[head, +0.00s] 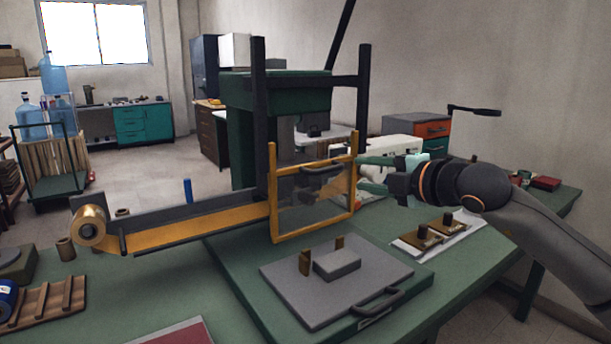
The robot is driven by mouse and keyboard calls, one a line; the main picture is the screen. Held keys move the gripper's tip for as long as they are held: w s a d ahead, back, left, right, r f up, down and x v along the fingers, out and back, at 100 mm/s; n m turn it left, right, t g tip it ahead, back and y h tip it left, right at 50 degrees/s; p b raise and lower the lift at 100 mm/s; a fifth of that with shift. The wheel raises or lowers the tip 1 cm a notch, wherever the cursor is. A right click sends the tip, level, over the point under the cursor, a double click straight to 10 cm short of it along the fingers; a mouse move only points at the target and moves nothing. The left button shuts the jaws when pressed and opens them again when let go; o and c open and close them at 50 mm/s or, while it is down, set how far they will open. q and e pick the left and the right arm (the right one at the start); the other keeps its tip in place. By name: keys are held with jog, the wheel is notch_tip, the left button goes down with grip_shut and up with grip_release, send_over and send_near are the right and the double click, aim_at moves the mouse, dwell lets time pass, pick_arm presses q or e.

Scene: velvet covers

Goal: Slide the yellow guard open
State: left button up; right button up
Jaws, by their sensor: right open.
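The yellow guard (313,226) is an upright yellow frame with a see-through panel, standing at the front of a dark green press (275,92). A dark handle (322,168) is on the upper part of its panel. My right gripper (361,171) comes in from the right and points left. Its pale green fingers are apart, one above the other, with nothing seen between them. The fingertips are close to the guard's right post; I cannot tell whether they touch it. My left gripper is not in view.
A grey plate (290,287) with a block, brass posts and a handle lies before the guard. An orange strip (200,238) runs left to a brass roll (89,226). A small tray (455,228) sits below my right arm. A wooden rack (45,303) is front left.

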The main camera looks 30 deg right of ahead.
aim_at(330, 170)
jog(key=p+x, duration=0.6)
jog(key=x, duration=0.5)
jog(key=shift+w+p, duration=0.25)
jog(key=shift+p, duration=0.05)
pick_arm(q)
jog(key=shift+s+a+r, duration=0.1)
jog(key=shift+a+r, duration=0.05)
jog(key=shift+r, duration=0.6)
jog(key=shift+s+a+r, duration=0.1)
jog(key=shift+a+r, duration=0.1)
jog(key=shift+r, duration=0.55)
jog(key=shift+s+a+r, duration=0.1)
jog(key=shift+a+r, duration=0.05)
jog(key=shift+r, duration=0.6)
pick_arm(e)
jog(key=shift+w+a+f, duration=0.1)
jog(key=shift+w+f, duration=0.05)
jog(key=shift+w, duration=0.25)
jog(key=c, duration=0.7)
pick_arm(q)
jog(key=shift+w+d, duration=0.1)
pick_arm(e)
grip_shut()
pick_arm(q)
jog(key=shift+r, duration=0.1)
